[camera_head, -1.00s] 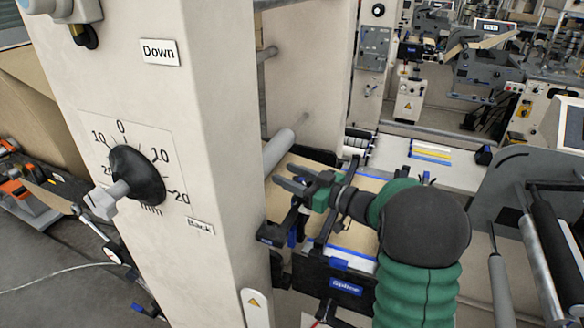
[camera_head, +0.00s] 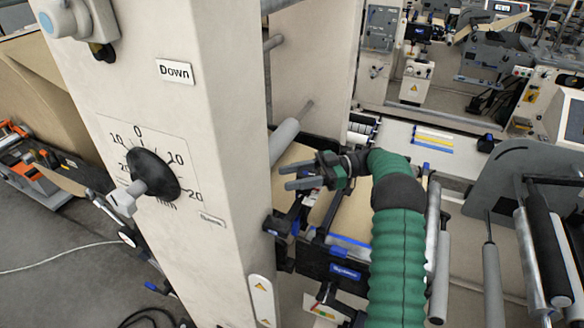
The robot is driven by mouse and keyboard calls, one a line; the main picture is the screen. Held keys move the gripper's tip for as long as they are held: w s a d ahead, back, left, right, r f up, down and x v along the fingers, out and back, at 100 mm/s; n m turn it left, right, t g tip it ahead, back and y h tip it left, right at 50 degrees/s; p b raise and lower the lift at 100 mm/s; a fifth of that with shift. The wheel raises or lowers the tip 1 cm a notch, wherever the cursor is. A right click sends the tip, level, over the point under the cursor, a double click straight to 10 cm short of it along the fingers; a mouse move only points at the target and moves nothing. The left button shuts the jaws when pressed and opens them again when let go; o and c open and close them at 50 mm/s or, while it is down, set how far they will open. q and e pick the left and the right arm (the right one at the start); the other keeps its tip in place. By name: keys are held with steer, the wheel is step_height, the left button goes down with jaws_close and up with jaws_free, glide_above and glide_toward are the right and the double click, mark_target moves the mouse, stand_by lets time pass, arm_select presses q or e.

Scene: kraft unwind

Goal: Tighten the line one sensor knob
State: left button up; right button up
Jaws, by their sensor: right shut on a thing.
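My right gripper (camera_head: 303,177) is at the end of the green-sleeved arm, in the gap just right of the big cream column. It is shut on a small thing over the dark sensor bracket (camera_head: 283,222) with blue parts. That thing, probably the line one sensor knob, is mostly hidden by the fingers, and I cannot make out its shape. The two grey finger tips point left toward the column. My left gripper is not in view.
The cream column (camera_head: 215,130) fills the left, with a black dial (camera_head: 153,175) and a "Down" label (camera_head: 174,71). A grey roller (camera_head: 284,140) lies beside the gripper. A splice table (camera_head: 345,272) is below. More rollers (camera_head: 548,245) stand at right.

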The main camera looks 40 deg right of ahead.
steer(key=shift+s+n+g+y+p, duration=0.2)
steer(key=shift+n+g+p, duration=0.15)
steer(key=shift+g+p, duration=0.25)
steer(key=shift+s+n+g+y+p, duration=0.1)
steer(key=shift+n+g+y+p, duration=0.1)
steer(key=shift+n+g+p, duration=0.25)
steer(key=shift+f+g+p, duration=0.25)
steer(key=shift+g+p, duration=0.2)
steer(key=shift+g, duration=0.3)
steer(key=shift+s+a, duration=0.1)
steer(key=shift+f, duration=0.1)
steer(key=o, duration=1.1)
steer(key=shift+o, duration=1.4)
steer(key=shift+w+d, duration=0.25)
steer(key=shift+n, duration=0.3)
steer(key=shift+r, duration=0.2)
